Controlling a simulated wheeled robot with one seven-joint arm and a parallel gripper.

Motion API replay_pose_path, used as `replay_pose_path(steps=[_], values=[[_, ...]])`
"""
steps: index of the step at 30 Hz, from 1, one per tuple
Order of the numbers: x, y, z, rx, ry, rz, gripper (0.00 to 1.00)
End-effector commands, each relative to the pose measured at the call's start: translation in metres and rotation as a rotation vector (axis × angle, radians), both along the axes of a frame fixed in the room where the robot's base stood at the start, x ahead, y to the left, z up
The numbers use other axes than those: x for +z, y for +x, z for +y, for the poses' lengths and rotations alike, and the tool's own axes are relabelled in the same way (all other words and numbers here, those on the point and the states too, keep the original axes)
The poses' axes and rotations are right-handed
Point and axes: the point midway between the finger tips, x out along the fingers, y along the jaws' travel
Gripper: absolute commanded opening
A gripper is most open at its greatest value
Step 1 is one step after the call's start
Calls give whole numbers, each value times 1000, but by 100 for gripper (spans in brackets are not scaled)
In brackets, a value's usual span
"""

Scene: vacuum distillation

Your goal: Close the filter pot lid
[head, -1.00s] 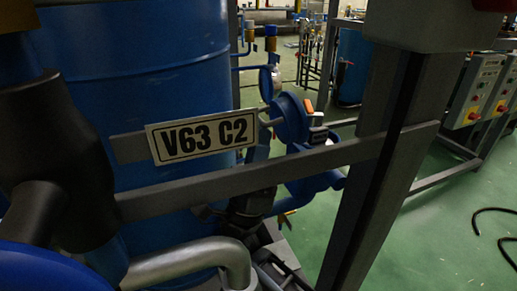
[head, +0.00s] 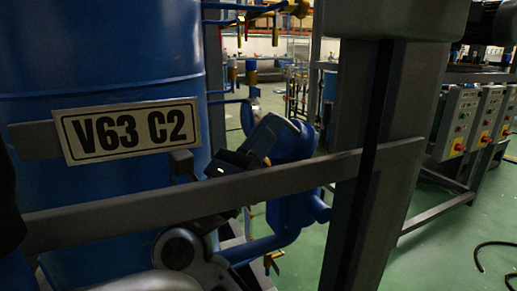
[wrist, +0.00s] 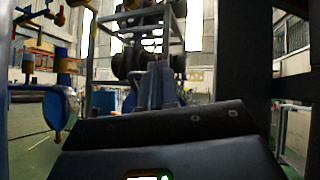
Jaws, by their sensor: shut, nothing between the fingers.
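The blue filter pot (head: 290,212) stands behind the grey rail in the head view, right of the big blue drum. A round blue part (head: 292,141), which looks like its lid, shows above the rail, partly covered by my dark gripper. I cannot tell how far the lid is from closed. My gripper's grey-blue fingers (wrist: 160,85) are together and empty in the wrist view; their tips are hard to make out in the head view. Whether they touch the lid is hidden. A blue round part (wrist: 57,108) also shows at the left in the wrist view.
A grey rail (head: 110,217) crosses in front of the pot and meets a thick upright post (head: 375,150). Control boxes (head: 455,120) stand at the right.

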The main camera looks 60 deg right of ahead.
Motion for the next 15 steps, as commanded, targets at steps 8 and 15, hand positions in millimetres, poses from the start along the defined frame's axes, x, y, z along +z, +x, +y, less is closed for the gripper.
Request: replay_pose_path(steps=[8, 15], values=[[4, -11, -15, 0, 186, -128, 0], [8, -23, -33, 2, 395, -276, 0]])
